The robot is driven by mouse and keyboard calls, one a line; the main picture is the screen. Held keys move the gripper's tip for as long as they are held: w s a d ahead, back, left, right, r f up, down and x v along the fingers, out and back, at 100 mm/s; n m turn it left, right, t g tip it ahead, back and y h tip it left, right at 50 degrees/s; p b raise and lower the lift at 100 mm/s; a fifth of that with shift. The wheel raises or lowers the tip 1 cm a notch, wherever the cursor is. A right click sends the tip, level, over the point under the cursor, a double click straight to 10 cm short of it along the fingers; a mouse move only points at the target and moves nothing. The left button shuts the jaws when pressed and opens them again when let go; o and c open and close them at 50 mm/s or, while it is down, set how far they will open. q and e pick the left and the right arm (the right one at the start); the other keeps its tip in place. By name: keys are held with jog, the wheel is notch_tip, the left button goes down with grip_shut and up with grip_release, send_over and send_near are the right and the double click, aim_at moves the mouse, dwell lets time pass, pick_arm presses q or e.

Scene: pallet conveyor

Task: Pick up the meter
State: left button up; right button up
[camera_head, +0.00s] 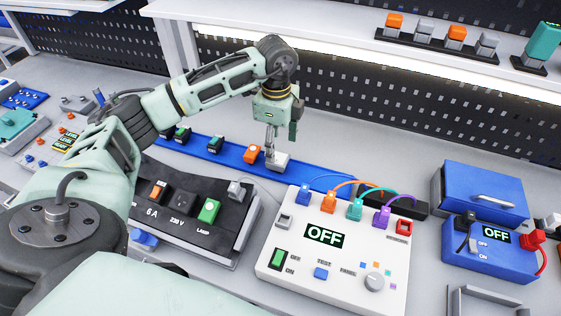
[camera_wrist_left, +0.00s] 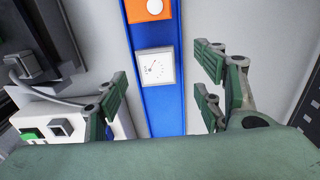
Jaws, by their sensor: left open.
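In the head view the meter (camera_head: 279,163) is the pale block at the right part of the strip. My left gripper (camera_head: 270,150) points down at it in the head view. In the left wrist view the left gripper (camera_wrist_left: 168,92) is open, with green-padded fingers apart on both sides of the strip and the meter between them in the picture. Contact is not visible. My right gripper is not in view.
The blue strip (camera_head: 320,180) also carries an orange block (camera_head: 252,154) beside the meter and several dark modules to its left. A white test panel (camera_head: 330,255) reading OFF stands in front, with coloured cables. A black sloped panel (camera_head: 190,205) is at left. A perforated wall (camera_head: 400,115) rises behind.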

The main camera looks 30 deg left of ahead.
aim_at(278, 158)
pick_arm(q)
jog(key=shift+s+f+p, duration=0.25)
jog(key=shift+f+p, duration=0.25)
jog(key=shift+f, duration=0.25)
jog(key=f, duration=0.1)
jog(key=f+p, duration=0.1)
jog(key=f, duration=0.1)
jog(key=shift+d+f, duration=0.25)
jog(key=shift+f, duration=0.1)
jog(key=shift+w+f, duration=0.1)
jog(key=shift+f, duration=0.3)
jog(key=shift+c, duration=0.2)
jog(key=shift+r, duration=0.1)
jog(key=c, duration=1.2)
